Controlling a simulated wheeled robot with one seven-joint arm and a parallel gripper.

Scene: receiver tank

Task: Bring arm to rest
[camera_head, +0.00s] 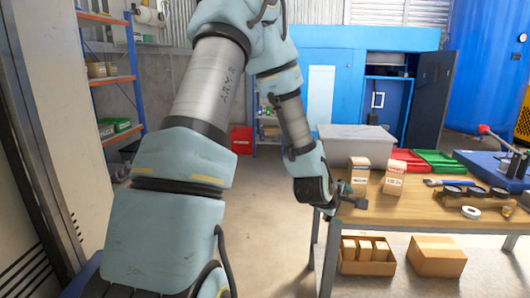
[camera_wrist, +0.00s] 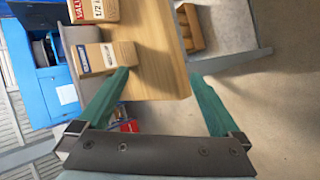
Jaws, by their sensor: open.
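My gripper (camera_head: 345,200) is at the left end of the wooden workbench (camera_head: 420,212) in the head view, with my arm reaching forward and down to it. In the wrist view my gripper (camera_wrist: 170,95) shows two green fingers spread wide apart with nothing held between them. The bench corner (camera_wrist: 160,80) lies beyond the fingers, and a cardboard box (camera_wrist: 105,57) is close to the left fingertip. I cannot tell whether they touch.
Two small boxes (camera_head: 359,172) (camera_head: 394,178) stand on the bench near my gripper. Cartons (camera_head: 436,256) sit below. The floor (camera_head: 265,220) left of the bench is clear.

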